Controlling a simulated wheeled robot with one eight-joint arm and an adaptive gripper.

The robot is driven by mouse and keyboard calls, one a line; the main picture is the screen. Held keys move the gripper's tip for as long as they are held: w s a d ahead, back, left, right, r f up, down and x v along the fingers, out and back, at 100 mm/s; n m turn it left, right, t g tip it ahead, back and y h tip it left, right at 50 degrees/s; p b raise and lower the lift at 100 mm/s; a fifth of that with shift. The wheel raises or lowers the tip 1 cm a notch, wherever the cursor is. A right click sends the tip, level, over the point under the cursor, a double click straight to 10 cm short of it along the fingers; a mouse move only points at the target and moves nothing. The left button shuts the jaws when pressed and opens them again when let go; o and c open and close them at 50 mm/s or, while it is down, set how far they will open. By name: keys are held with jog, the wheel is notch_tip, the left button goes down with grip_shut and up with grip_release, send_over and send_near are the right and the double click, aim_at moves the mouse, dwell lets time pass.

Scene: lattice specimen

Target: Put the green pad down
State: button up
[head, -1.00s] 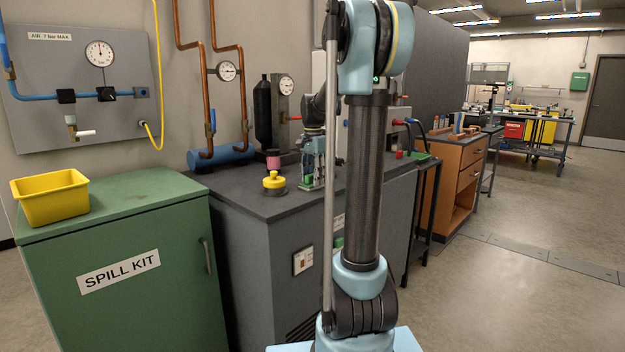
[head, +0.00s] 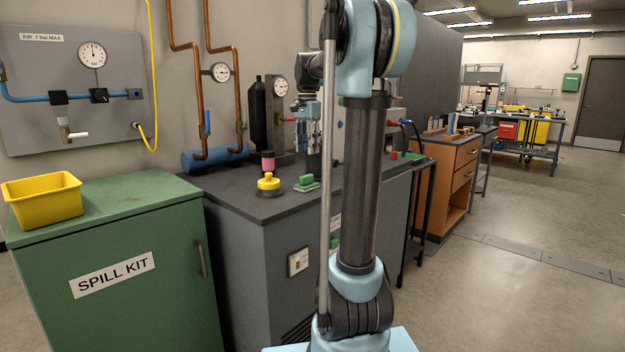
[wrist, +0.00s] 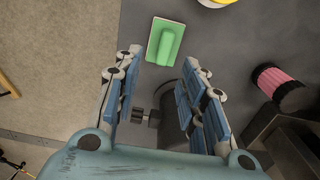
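The green pad (head: 306,183), a flat light-green plate with a raised darker green grip, lies flat on the dark grey bench top (head: 228,190). In the wrist view the pad (wrist: 152,48) shows whole, beyond my fingertips and apart from them. My gripper (head: 308,142) hangs above the pad and a little behind it, partly hidden by my own arm in the head view. In the wrist view my gripper (wrist: 161,72) has its blue-padded fingers spread, with nothing between them.
A yellow-knobbed round object (head: 269,183) stands just left of the pad. A pink-and-black cylinder (head: 268,161) stands behind it, and a black bottle (head: 257,125) further back. The bench's front edge lies close before the pad.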

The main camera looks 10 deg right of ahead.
jog(key=s+f+n, duration=0.2)
jog(key=s+f, duration=0.2)
jog(key=s, duration=0.3)
jog(key=s+f+n+t, duration=0.1)
jog(key=s+f+n, duration=0.15)
jog(key=s, duration=0.35)
jog(key=s+f+n, duration=0.1)
jog(key=s+f, duration=0.4)
jog(key=s, duration=0.2)
jog(key=s+f+n+t, duration=0.1)
jog(key=s+f+n, duration=0.4)
jog(key=s+f, duration=0.9)
notch_tip(320, 180, down, 3)
jog(key=shift+s+d+f, duration=0.1)
jog(key=shift+s+d, duration=0.05)
jog(key=shift+s, duration=0.2)
jog(key=shift+n, duration=0.25)
jog(key=shift+w+f, duration=0.15)
jog(key=shift+w, duration=0.3)
